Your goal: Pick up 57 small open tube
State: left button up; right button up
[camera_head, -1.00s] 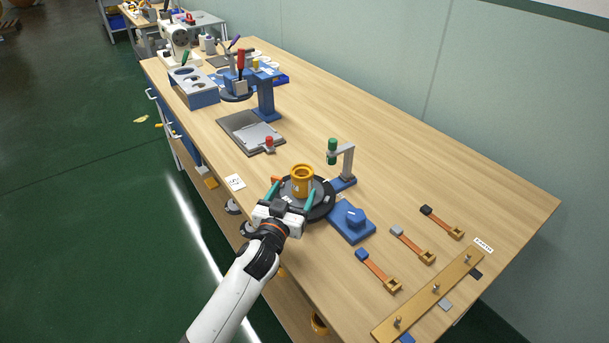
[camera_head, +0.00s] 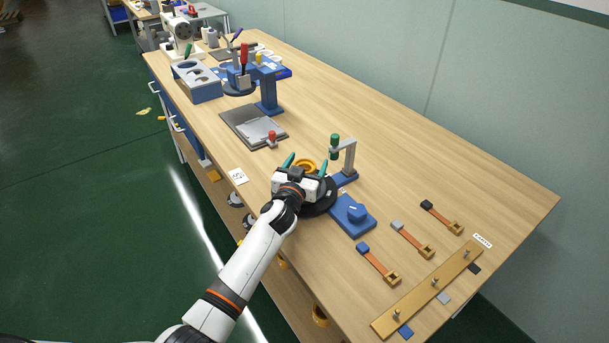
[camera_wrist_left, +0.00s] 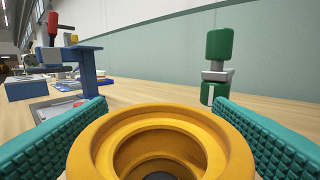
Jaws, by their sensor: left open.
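The small open tube is a yellow-orange hollow ring-topped piece (camera_head: 304,166), mostly hidden behind my left gripper in the head view. In the left wrist view the tube (camera_wrist_left: 90,150) fills the lower middle, with its stepped open mouth facing up toward the camera. My left gripper (camera_head: 306,164) is open, with teal ribbed fingers on both sides of the tube. The fingers (camera_wrist_left: 160,125) look apart from each other, with the tube between them; whether they touch it is unclear. The tube was on a black round base (camera_head: 322,205). My right gripper is not in view.
A blue block with a knob (camera_head: 353,218) lies to the right. A grey plate (camera_head: 245,122) and a blue stand (camera_head: 268,92) are farther back. Several strap tools (camera_head: 412,240) lie at right; the table's back right is clear.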

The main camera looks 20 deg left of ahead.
pick_arm(q)
jog(key=shift+c, duration=0.5)
jog(key=c, duration=1.1)
